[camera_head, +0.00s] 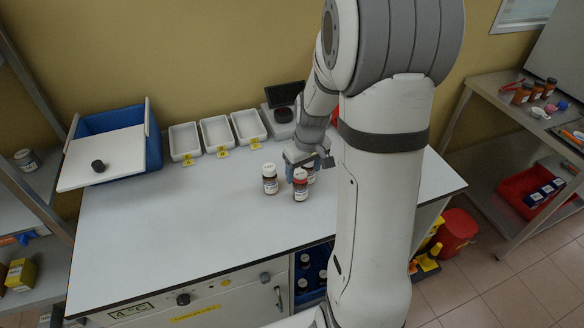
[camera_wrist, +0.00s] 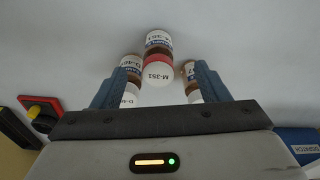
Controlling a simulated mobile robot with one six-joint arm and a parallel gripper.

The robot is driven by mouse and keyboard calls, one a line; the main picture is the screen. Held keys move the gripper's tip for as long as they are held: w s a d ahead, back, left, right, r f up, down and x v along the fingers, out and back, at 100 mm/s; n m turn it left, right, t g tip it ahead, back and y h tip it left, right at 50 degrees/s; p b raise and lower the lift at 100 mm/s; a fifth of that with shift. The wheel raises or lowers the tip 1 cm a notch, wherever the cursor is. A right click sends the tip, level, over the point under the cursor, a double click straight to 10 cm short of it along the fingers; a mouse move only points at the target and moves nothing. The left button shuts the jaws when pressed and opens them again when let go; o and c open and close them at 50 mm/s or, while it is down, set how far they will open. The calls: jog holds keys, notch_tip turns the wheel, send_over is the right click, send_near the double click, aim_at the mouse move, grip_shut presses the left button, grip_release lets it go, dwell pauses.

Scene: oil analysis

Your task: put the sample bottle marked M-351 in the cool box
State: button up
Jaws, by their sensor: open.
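The sample bottle M-351 (camera_wrist: 157,73) has a white cap top printed M-351 and a red band, and appears centred in the wrist view. In the head view the red-banded bottle (camera_head: 301,187) stands upright on the bench. My gripper (camera_head: 302,160) is just behind it. In the wrist view my gripper (camera_wrist: 160,82) is open, its fingers apart on either side of M-351 and not touching it. The cool box (camera_head: 153,150) is blue, at the back left of the bench. Its white lid (camera_head: 115,150) lies tilted across it, leaving part of the opening uncovered.
Another bottle (camera_head: 269,180) stands left of M-351, and a third (camera_head: 311,174) is partly hidden by my gripper. White trays (camera_head: 184,142) with yellow tags line the back, beside a dark-screened device (camera_head: 284,95). The bench top (camera_head: 170,230) is clear at left and front.

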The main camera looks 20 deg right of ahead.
aim_at(300, 184)
jog(key=shift+w+d+f, duration=0.25)
jog(key=shift+w+f, duration=0.05)
jog(key=shift+f, duration=1.1)
jog(key=f, duration=0.1)
jog(key=w+f+p, duration=0.1)
jog(key=f+p, duration=0.1)
jog(key=f, duration=0.1)
jog(key=shift+w+a, duration=0.25)
jog(key=shift+a, duration=0.05)
jog(key=shift+w+f, duration=0.1)
jog(key=shift+f, duration=0.65)
jog(key=c, duration=1.2)
